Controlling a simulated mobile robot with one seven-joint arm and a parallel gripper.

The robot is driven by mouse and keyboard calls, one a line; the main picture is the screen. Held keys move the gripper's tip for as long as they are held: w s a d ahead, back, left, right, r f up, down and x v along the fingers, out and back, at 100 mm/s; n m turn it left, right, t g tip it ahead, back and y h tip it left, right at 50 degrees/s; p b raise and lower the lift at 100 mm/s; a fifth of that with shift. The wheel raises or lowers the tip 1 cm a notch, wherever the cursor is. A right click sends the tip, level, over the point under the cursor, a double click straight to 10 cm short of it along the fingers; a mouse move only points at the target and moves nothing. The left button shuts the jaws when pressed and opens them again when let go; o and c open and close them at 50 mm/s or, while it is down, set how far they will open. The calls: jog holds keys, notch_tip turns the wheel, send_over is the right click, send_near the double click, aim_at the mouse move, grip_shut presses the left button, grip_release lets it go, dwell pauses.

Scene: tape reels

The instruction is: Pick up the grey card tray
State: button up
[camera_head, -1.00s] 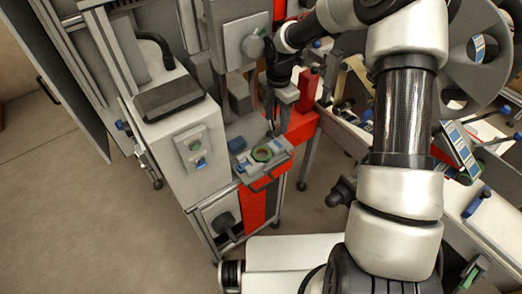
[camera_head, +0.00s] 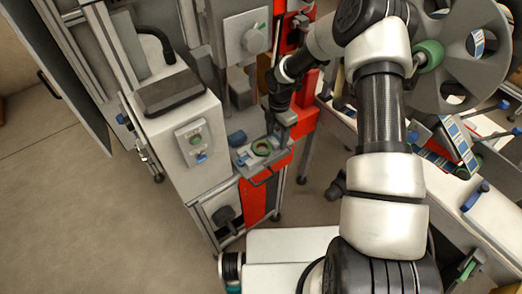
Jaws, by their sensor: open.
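What looks like the grey card tray (camera_head: 246,163) sticks out from the front of the machine, left of the picture's middle. The gripper and wrist hide part of the tray's back right corner.
A white cabinet (camera_head: 187,140) with a dark top stands left of the tray. A red machine frame (camera_head: 306,108) is right behind my gripper. A large grey reel (camera_head: 462,60) and a white bench (camera_head: 445,190) are at the right. The floor at the lower left is clear.

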jog(key=c, duration=0.9)
jog(key=shift+c, duration=0.2)
jog(key=shift+r, duration=0.15)
